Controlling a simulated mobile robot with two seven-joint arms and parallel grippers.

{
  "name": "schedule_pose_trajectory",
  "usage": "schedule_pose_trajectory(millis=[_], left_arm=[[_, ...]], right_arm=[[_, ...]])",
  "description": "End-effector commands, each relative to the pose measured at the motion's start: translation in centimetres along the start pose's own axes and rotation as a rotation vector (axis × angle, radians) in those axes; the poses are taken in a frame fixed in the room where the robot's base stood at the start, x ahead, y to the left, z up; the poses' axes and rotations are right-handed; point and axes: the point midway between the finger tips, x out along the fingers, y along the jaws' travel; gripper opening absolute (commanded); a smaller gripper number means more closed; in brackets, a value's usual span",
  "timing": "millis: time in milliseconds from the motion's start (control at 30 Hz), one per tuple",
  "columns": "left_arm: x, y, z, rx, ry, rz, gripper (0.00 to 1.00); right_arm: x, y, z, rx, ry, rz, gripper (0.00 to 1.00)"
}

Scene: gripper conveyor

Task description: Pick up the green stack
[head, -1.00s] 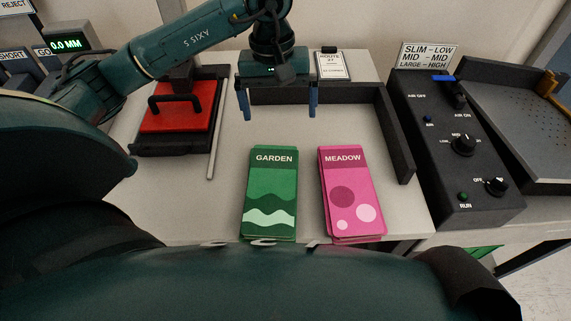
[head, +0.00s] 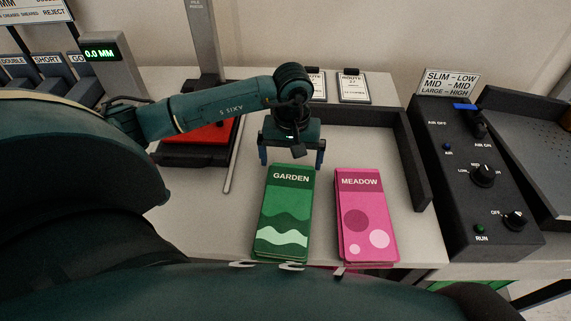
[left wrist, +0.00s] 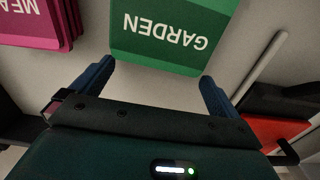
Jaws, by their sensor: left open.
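The green stack (head: 284,215), labelled GARDEN, lies flat on the light table left of the pink stack. It also shows in the left wrist view (left wrist: 168,45), its label end toward my fingers. My left gripper (head: 291,160) is open and empty, at the far, label end of the green stack. In the left wrist view its two blue fingers (left wrist: 156,84) stand apart, a little wider than the stack, with the stack's edge just beyond them. My right gripper is not in view.
The pink MEADOW stack (head: 366,220) lies close on the right of the green one. A dark raised border (head: 411,160) edges the table's back and right. A thin rod (head: 235,155) and a red-topped press (head: 205,135) are at left. A black control box (head: 470,190) stands at right.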

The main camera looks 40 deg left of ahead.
Motion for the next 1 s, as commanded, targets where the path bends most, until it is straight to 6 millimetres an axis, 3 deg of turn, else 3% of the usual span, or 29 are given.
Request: schedule_pose_trajectory(millis=[333,1000], left_arm=[[0.77,0.01,0.01,0.001,0.0,0.0,0.98],[0.72,0.0,0.0,0.0,0.0,0.0,0.44]], right_arm=[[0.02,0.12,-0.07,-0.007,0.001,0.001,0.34],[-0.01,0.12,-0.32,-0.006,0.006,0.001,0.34]])
